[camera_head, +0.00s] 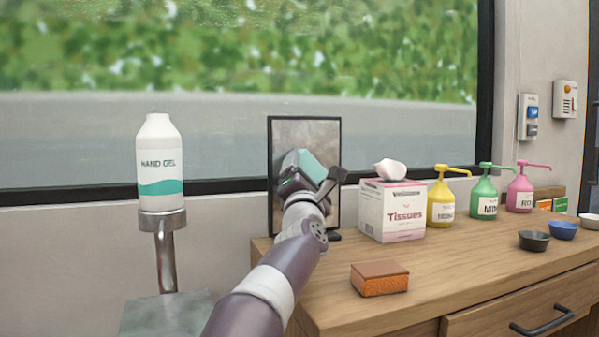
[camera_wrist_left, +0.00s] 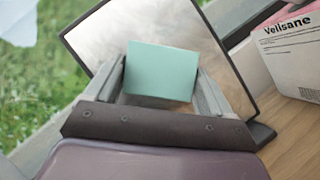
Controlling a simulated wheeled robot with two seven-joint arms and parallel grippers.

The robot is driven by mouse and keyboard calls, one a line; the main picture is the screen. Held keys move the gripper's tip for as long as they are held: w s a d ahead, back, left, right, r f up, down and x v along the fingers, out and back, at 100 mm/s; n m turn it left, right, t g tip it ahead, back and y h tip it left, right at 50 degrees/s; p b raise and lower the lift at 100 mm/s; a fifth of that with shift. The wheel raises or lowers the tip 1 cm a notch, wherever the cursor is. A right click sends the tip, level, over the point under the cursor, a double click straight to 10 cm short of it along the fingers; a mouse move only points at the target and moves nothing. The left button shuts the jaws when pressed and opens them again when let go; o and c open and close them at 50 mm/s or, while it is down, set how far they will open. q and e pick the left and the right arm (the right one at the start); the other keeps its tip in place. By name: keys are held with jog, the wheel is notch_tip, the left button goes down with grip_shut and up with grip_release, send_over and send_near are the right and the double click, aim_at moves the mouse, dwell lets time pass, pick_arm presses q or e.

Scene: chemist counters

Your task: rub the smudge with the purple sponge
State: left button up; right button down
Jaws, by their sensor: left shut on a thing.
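My left gripper (camera_head: 309,178) is shut on a teal block (camera_wrist_left: 161,72) that looks like a sponge; it also shows in the head view (camera_head: 313,163). The block is in front of a black-framed mirror-like panel (camera_head: 304,131) standing at the counter's left end, also in the wrist view (camera_wrist_left: 112,30). Whether they touch I cannot tell. The panel's face has cloudy grey-brown patches; a distinct smudge is hard to make out. An orange sponge with a brown top (camera_head: 380,279) lies on the counter. I see no purple sponge. My right gripper is not in view.
A tissue box (camera_head: 392,212) stands right of the panel, then yellow (camera_head: 440,203), green (camera_head: 484,200) and pink (camera_head: 520,194) pump bottles. Small bowls (camera_head: 534,241) sit at the right. A hand gel bottle (camera_head: 160,165) stands on a metal stand at the left.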

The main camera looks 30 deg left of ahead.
pick_arm(q)
jog(key=s+a+b, duration=0.2)
jog(key=s+b, duration=0.1)
jog(key=shift+a, duration=0.3)
jog(key=shift+r+p, duration=0.35)
jog(key=shift+r, duration=0.15)
jog(key=shift+w+d+p, duration=0.2)
jog(key=shift+w+p, duration=0.05)
jog(key=shift+p, duration=0.05)
jog(key=shift+w+d+f+p, duration=0.15)
jog(key=shift+w+d+p, duration=0.85)
jog(key=shift+w, duration=0.25)
jog(key=shift+s+b, duration=0.1)
jog(key=shift+b, duration=0.25)
jog(key=s+a+b, duration=0.2)
jog(key=shift+s+a+b, duration=0.2)
jog(key=shift+s+b, duration=0.2)
jog(key=s+d, duration=0.4)
jog(key=shift+d, duration=0.3)
